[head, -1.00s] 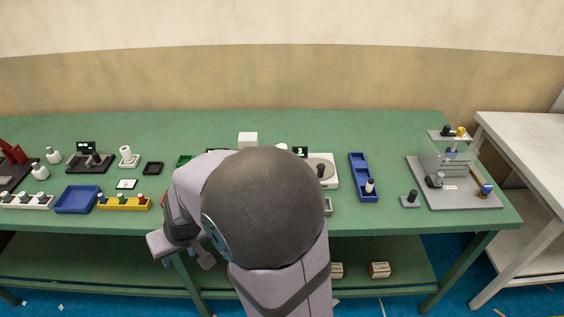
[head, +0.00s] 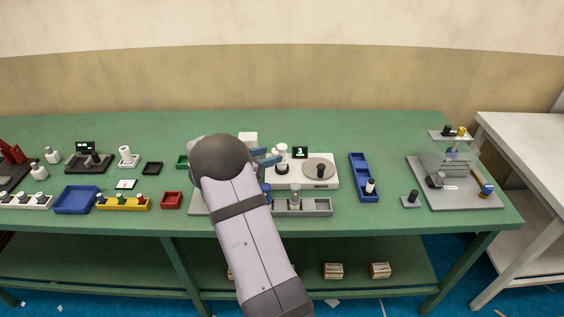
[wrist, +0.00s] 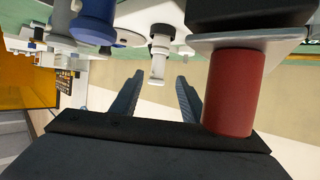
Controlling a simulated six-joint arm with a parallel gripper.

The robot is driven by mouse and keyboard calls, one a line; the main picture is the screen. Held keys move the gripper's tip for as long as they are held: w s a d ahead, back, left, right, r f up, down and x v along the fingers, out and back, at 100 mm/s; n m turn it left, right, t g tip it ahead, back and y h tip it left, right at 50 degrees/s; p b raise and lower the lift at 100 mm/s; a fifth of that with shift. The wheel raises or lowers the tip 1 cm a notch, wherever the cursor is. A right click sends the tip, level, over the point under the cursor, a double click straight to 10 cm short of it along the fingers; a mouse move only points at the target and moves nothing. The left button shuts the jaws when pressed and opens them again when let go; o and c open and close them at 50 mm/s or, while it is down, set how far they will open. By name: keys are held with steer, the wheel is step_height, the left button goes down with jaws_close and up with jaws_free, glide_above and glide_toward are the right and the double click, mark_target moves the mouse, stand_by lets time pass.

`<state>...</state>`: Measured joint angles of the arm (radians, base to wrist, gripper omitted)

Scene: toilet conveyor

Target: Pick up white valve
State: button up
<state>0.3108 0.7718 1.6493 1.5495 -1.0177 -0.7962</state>
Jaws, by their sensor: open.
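A white valve (head: 281,150) with a dark lower part stands at the left end of a white device in the middle of the bench. It seems to be the white cylindrical piece in the wrist view (wrist: 159,48), which hangs into the picture from the top. My gripper (head: 268,158) is just left of the valve in the head view, its two blue-grey fingers pointing at it. In the wrist view my gripper (wrist: 160,78) is open, with the white piece between or just beyond the fingertips. Contact cannot be told.
The white device (head: 300,184) carries a round grey plate and a small display (head: 300,152). A grey tray (head: 318,207) lies in front, and a white box (head: 248,138) behind. A blue part (wrist: 95,22) and a red cylinder (wrist: 229,92) flank the fingers in the wrist view.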

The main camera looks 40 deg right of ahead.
mark_target(280, 152)
steer(key=p+x, duration=0.1)
steer(key=x, duration=0.2)
steer(key=shift+s+d, duration=0.1)
steer(key=shift+d, duration=0.05)
steer(key=shift+p+x, duration=0.9)
steer(key=shift+x, duration=1.2)
steer(key=shift+s+r, duration=0.1)
jaws_close()
